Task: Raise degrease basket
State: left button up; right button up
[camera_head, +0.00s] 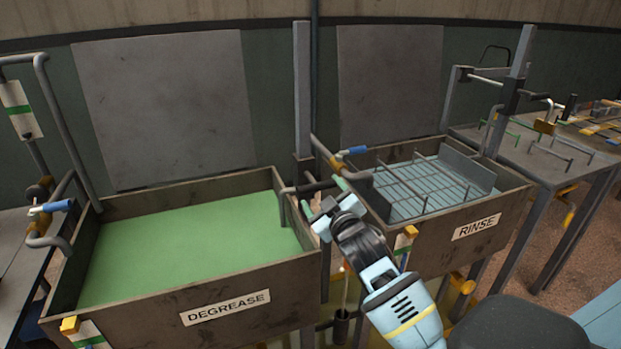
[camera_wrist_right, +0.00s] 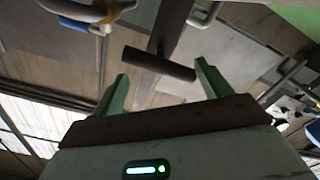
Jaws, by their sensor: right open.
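The degrease tank (camera_head: 250,304) is on the left, filled with green liquid. No basket shows above the liquid. A grey upright post (camera_head: 302,90) stands at the tank's right back corner, with a dark crossbar handle (camera_head: 299,189) low on it. My right gripper (camera_head: 323,196) is open beside this handle, over the gap between the tanks. In the right wrist view, the dark bar (camera_wrist_right: 158,63) lies across the space between the spread green fingers (camera_wrist_right: 163,88); I cannot tell whether they touch it. My left gripper is not in view.
The rinse tank (camera_head: 475,228) stands to the right, with a wire basket (camera_head: 425,185) in it. A blue-handled valve (camera_head: 352,151) on a bent pipe is close to my right gripper. Another blue-handled valve (camera_head: 57,206) is at the left. A rack table (camera_head: 545,165) stands far right.

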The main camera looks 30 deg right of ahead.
aim_at(311, 177)
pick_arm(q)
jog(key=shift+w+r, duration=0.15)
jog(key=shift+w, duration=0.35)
pick_arm(e)
jog(key=shift+x, duration=3.85)
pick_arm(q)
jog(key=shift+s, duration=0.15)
pick_arm(e)
jog(key=shift+a, duration=0.1)
jog(key=c, duration=1.2)
